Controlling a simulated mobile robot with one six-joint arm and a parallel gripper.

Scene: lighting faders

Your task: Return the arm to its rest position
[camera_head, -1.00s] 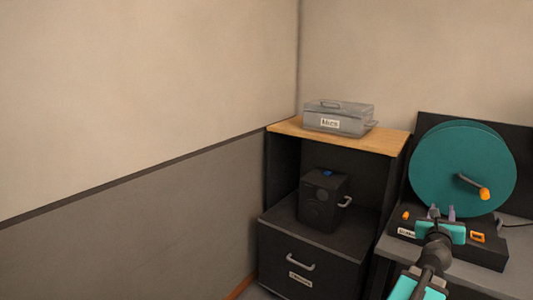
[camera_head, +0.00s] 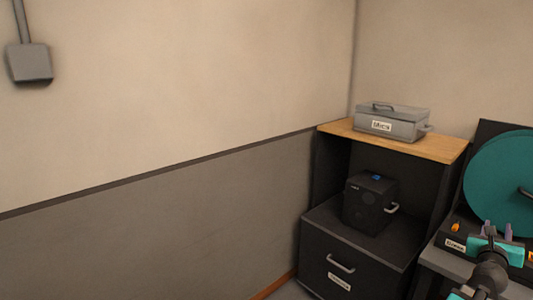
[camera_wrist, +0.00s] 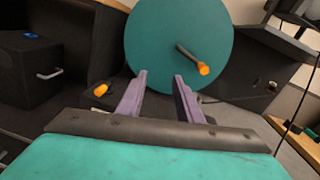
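My gripper (camera_head: 497,230) is at the lower right of the head view, in front of the base of a large teal wheel (camera_head: 505,183). In the wrist view my gripper (camera_wrist: 161,77) shows two purple fingers standing apart with nothing between them, so it is open and empty. The teal wheel with its orange-tipped crank handle (camera_wrist: 203,69) lies beyond the fingers. I cannot tell the exact gap between the fingertips and the wheel.
A black cabinet (camera_head: 350,255) with a wooden top (camera_head: 440,148) stands left of the wheel. A grey labelled case (camera_head: 391,122) sits on top and a black box (camera_head: 370,203) on its shelf. A grey wall box (camera_head: 29,63) hangs at upper left. A cable (camera_wrist: 300,105) hangs at right.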

